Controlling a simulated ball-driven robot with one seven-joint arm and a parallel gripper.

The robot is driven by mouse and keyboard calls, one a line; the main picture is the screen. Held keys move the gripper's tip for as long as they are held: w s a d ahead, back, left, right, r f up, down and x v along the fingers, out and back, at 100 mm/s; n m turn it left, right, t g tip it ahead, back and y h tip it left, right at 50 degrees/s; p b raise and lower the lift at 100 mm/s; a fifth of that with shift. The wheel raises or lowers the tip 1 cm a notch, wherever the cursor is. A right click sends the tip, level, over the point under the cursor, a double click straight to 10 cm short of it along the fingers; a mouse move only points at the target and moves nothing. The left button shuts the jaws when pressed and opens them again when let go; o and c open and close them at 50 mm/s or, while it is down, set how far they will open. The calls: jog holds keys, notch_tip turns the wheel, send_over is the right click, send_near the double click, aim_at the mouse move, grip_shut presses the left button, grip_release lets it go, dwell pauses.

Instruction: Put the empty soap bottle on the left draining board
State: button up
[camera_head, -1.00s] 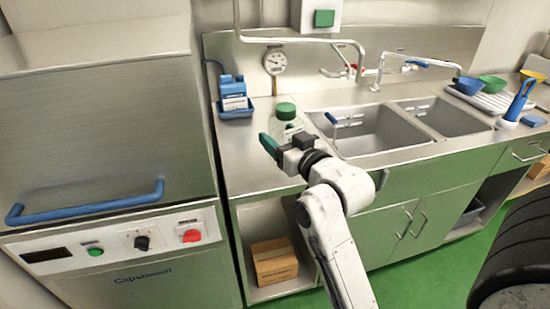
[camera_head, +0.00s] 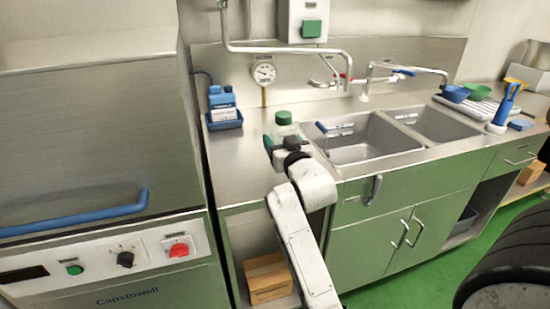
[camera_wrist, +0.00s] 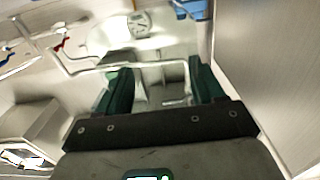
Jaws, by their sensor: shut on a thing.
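The soap bottle (camera_head: 284,128) is clear with a green cap and stands upright in my gripper (camera_head: 275,145). In the head view the gripper and bottle are over the left draining board (camera_head: 236,165), left of the sinks. I cannot tell whether the bottle's base touches the board, as my gripper hides it. In the wrist view my gripper (camera_wrist: 160,92) shows two dark green fingers with the pale, see-through bottle (camera_wrist: 162,80) between them.
A blue caddy (camera_head: 226,122) with blue bottles stands at the back left of the board. The left sink (camera_head: 365,140) lies just right of the gripper. A pipe (camera_head: 285,49) and a gauge (camera_head: 264,72) are behind. A tall steel machine (camera_head: 90,130) stands at left.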

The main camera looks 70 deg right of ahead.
jog(key=shift+w+d+f+b, duration=0.1)
jog(key=shift+w+d+f, duration=0.2)
jog(key=shift+f, duration=0.65)
jog(key=shift+w+d+f+b, duration=0.15)
jog(key=shift+w+f, duration=0.3)
jog(key=shift+f, duration=0.55)
jog(key=shift+w+d+f+b, duration=0.1)
jog(key=shift+w+f, duration=0.25)
jog(key=shift+f, duration=0.6)
jog(key=shift+f, duration=0.15)
jog(key=o, duration=1)
